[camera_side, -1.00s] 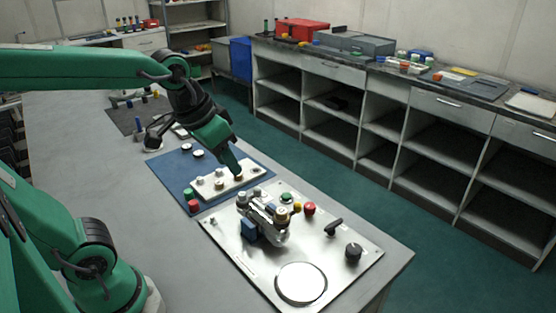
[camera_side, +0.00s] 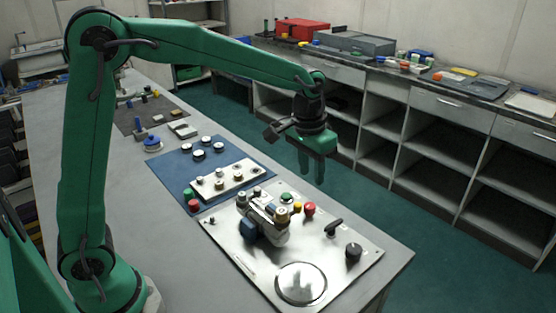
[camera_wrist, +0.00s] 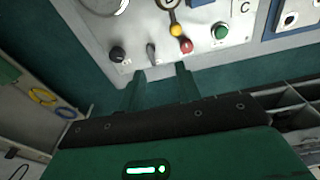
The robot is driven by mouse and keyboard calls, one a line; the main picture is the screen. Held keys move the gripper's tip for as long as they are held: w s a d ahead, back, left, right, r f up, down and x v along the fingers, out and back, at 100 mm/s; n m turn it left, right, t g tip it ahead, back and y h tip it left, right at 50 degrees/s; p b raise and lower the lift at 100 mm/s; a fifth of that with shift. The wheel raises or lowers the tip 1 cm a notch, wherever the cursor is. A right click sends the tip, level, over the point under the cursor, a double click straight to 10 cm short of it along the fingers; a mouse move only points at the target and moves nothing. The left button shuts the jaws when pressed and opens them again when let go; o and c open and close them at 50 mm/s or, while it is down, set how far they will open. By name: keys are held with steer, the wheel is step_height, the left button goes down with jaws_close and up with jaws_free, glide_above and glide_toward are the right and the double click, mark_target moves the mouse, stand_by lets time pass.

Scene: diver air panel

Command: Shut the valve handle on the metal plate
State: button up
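The metal plate (camera_side: 335,268) lies at the front of the bench, and its edge region shows at the top of the wrist view (camera_wrist: 130,30). A black lever handle (camera_side: 333,227) sits on its right part, slanted in the side view; it also shows in the wrist view (camera_wrist: 151,52). My gripper (camera_side: 313,182) hangs fingers down, above and beyond the plate's far edge, clear of the handle. In the wrist view its two fingers (camera_wrist: 161,68) are apart with nothing between them, and the handle lies just past the tips.
A black knob (camera_side: 353,251), red button (camera_side: 309,208), yellow button (camera_side: 297,206) and green button (camera_side: 287,197) are near the handle. A silver pipe fitting (camera_side: 268,218) stands left of them. A blue mat (camera_side: 172,170) with a white panel (camera_side: 236,180) lies behind.

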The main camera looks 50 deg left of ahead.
steer(key=g, duration=0.1)
glide_above(333, 224)
step_height(333, 224, down, 8)
steer(key=shift+r, duration=0.1)
steer(key=shift+f, duration=3.95)
jaws_close()
